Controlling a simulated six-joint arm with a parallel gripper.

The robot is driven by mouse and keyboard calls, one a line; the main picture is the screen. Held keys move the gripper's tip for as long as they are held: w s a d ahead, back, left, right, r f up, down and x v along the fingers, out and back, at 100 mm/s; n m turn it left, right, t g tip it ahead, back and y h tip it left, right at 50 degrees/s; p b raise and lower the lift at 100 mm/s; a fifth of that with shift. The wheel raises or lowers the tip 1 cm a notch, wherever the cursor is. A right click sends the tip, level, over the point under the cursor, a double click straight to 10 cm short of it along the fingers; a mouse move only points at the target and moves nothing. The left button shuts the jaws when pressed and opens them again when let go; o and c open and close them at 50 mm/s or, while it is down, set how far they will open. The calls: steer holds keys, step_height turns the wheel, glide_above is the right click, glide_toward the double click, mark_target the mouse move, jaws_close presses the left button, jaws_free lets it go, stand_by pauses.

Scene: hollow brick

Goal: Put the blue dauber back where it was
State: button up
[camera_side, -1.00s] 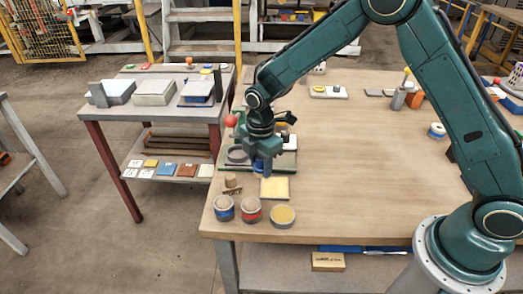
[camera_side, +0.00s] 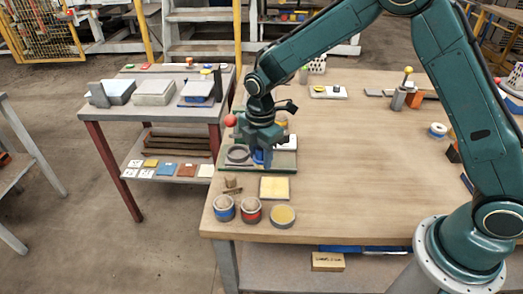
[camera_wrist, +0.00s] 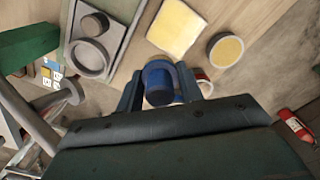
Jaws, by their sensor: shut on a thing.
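The blue dauber (camera_wrist: 158,84) is a short blue cylinder with a dark end, held between the two fingers of my gripper (camera_wrist: 162,92) in the wrist view. In the side view my gripper (camera_side: 261,152) points down, shut on the dauber (camera_side: 259,158), at the left part of the table by a tray (camera_side: 287,160) with a grey ring. The dauber's lower end is partly hidden there, and I cannot tell how far it is above the table. A blue-banded pot (camera_side: 224,208) and a red-banded pot (camera_side: 251,211) stand at the front left corner.
A yellow-filled dish (camera_side: 283,215) stands right of the pots, with a yellow square pad (camera_side: 274,188) behind it. A small brown wooden piece (camera_side: 231,186) lies behind the blue-banded pot. The middle of the table (camera_side: 360,170) is clear.

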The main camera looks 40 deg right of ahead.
steer(key=shift+s+d+r, duration=0.35)
steer(key=shift+r, duration=0.3)
steer(key=s+d+r+m, duration=0.2)
steer(key=s+d+r, duration=0.3)
steer(key=s+r, duration=0.3)
steer(key=shift+s+d+r, duration=0.25)
steer(key=shift+s+r, duration=0.1)
steer(key=shift+r, duration=0.6)
steer(key=shift+f, duration=0.1)
glide_above(300, 195)
step_height(300, 195, down, 16)
steer(key=shift+f, duration=0.1)
steer(key=shift+f, duration=1.85)
